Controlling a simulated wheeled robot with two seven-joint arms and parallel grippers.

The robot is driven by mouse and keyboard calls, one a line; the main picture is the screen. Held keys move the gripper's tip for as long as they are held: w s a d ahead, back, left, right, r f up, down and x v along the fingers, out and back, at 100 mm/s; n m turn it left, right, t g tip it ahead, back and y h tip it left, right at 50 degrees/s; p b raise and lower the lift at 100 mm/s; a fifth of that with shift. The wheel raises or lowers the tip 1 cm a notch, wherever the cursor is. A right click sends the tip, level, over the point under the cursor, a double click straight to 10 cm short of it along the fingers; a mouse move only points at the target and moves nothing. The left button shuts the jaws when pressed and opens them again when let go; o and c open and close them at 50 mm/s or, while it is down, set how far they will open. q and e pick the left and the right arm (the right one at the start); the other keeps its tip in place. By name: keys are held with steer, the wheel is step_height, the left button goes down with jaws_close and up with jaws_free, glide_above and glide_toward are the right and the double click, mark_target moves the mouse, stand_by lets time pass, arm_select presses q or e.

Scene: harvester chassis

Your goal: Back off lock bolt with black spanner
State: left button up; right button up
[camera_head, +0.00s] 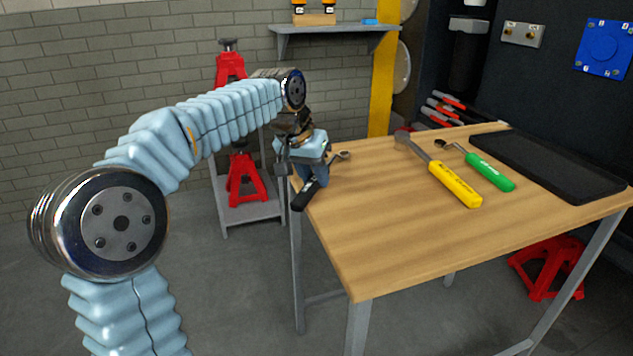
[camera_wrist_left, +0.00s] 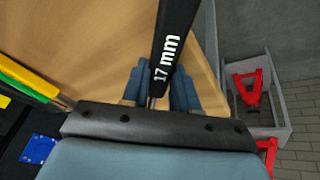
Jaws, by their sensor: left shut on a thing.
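The black spanner shows in the head view as a black handle (camera_head: 304,196) with a metal ring end (camera_head: 341,155), at the far left corner of the wooden table. My left gripper (camera_head: 316,176) is shut on the spanner. In the left wrist view, the black handle (camera_wrist_left: 178,35) marked "17 mm" runs up from between the blue fingers (camera_wrist_left: 156,92). The fingers hide part of it. I cannot tell whether the spanner touches the table. I cannot make out the lock bolt in either view. My right gripper is not in view.
The wooden table (camera_head: 400,220) is clear at its front and middle. A yellow-handled tool (camera_head: 455,186) and a green-handled tool (camera_head: 490,172) lie near a black tray (camera_head: 550,165). Red stands (camera_head: 246,180) are on a grey rack behind my arm. A wall shelf (camera_head: 335,30) is above.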

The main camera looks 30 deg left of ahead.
arm_select(q)
jaws_close()
